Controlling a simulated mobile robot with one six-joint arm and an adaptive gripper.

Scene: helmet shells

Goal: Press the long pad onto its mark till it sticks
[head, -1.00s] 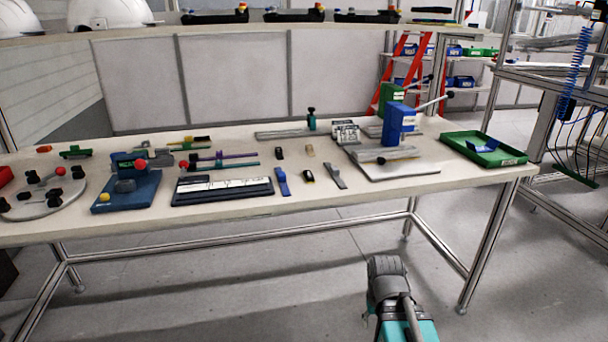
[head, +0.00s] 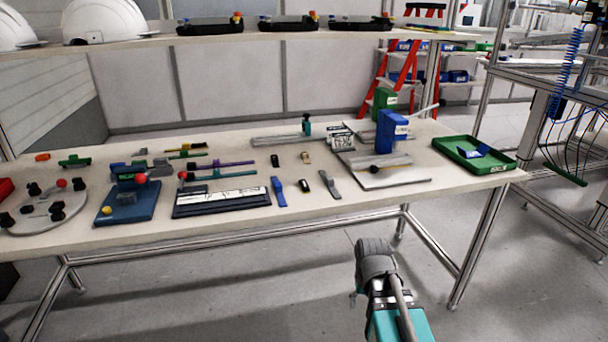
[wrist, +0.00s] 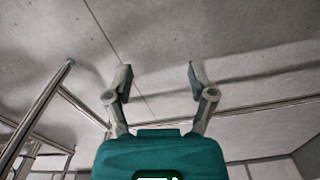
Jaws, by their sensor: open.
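My gripper (wrist: 160,78) shows in the wrist view with its two fingers apart and nothing between them. In the head view my arm is in front of the table, and I cannot make out the fingers. Small strips and pads lie on the table: a blue strip (head: 279,191), a grey strip (head: 329,185), a dark pad with a light patch (head: 305,186), a small black one (head: 275,160) and a small tan one (head: 305,157). I cannot tell which is the long pad. Its mark cannot be made out. My gripper touches none of them.
The table (head: 240,228) also carries a dark tray with a white panel (head: 220,202), a blue fixture (head: 128,200), a blue press (head: 391,132) and a green tray (head: 499,165). White helmet shells (head: 105,20) stand on the shelf behind. Open floor lies before the table.

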